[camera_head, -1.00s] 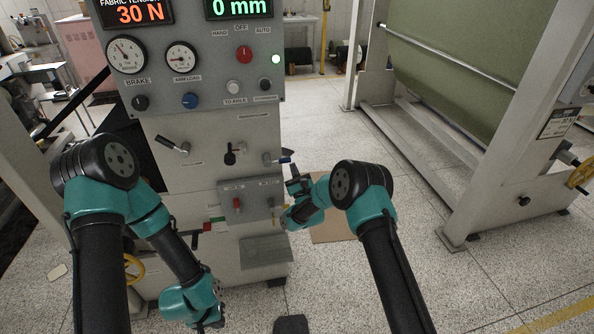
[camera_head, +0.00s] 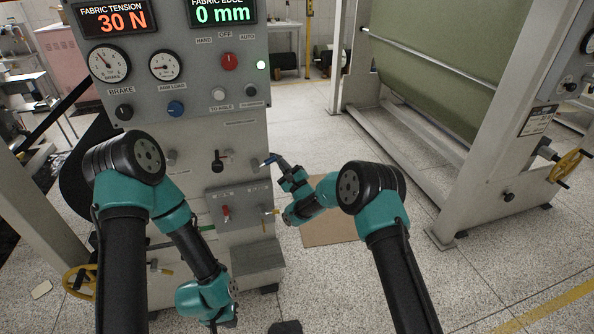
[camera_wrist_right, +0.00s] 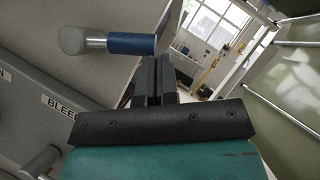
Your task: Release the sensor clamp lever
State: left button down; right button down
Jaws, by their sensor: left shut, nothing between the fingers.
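A lever with a blue sleeve (camera_head: 270,160) sticks out at the right edge of the grey machine front; which lever is the sensor clamp's I cannot read. In the right wrist view, a lever with a blue sleeve (camera_wrist_right: 131,43) and a round metal end lies just beyond my fingertips. My right gripper (camera_head: 279,165) is at this lever; its dark fingers (camera_wrist_right: 155,60) look close together, and I cannot tell whether they touch or hold the sleeve. My left gripper (camera_head: 231,321) hangs low at the front of the machine, shut and empty, partly hard to make out.
A black-handled lever (camera_head: 217,160) sits left of the blue one. Below is a grey box with a red lever (camera_head: 226,213). Gauges and knobs are above.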

jog(key=shift+s+a+r+n+g+h, duration=0.35)
jog(key=shift+a+r+n+g, duration=0.9)
jog(key=shift+n, duration=0.85)
jog(key=shift+s+a+r+n+g+h, duration=0.35)
jog(key=shift+a+r+n+g, duration=0.85)
jog(key=shift+n, duration=0.9)
jog(key=shift+s+a+r+n+g+h, duration=0.2)
jog(key=shift+s+a+r+n+g, duration=0.5)
jog(key=shift+r+n, duration=1.1)
jog(key=shift+w+a+f+n+g, duration=0.2)
jog(key=shift+f+n+g, duration=0.05)
jog(key=shift+n, duration=0.05)
jog(key=w+d+r+v, duration=0.1)
jog(key=w+v, duration=0.1)
jog(key=v, duration=1.1)
jog(key=shift+w+d, duration=0.2)
jog(key=shift+d, duration=0.15)
